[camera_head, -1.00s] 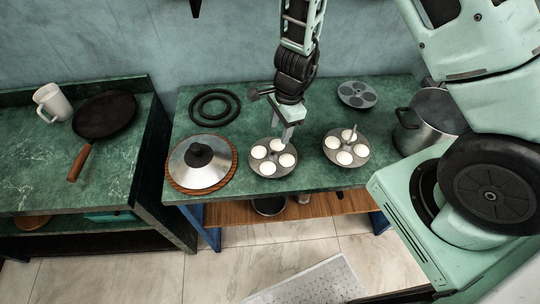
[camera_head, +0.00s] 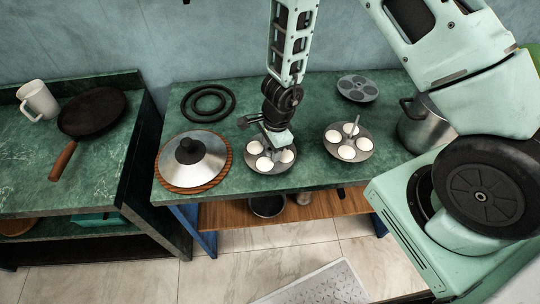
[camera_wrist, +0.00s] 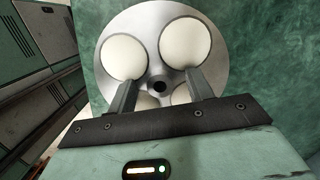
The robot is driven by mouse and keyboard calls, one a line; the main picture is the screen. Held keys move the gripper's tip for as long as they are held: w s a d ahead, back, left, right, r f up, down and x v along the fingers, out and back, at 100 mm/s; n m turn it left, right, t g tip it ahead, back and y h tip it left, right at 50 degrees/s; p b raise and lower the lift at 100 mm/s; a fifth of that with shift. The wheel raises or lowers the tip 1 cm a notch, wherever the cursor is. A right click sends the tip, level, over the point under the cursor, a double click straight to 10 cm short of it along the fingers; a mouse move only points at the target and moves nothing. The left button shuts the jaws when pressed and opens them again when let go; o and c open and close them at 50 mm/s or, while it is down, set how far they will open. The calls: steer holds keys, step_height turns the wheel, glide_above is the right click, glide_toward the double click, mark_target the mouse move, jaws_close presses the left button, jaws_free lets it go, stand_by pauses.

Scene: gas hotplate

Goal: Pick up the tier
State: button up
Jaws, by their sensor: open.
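A round grey metal tier (camera_head: 251,162) with several white cakes in its cups lies on the green counter, in front of my arm. My gripper (camera_head: 277,153) is directly over it, pointing down. In the wrist view the tier (camera_wrist: 157,15) fills the upper middle. There my open gripper (camera_wrist: 162,75) has one finger on each side of the tier's small dark-holed centre, with nothing clamped. Whether the fingers touch it I cannot tell. A second filled tier (camera_head: 362,132) with an upright stem stands to the right. An empty tier (camera_head: 357,88) lies behind it.
A steel pot (camera_head: 425,125) stands at the counter's right. A domed lid (camera_head: 205,170) on a wooden board lies just left of the filled tier, with black rings (camera_head: 208,103) behind. A pan (camera_head: 92,113) and mug (camera_head: 38,99) are on the left counter.

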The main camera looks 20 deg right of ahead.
jaws_close()
steer(key=shift+r, duration=0.15)
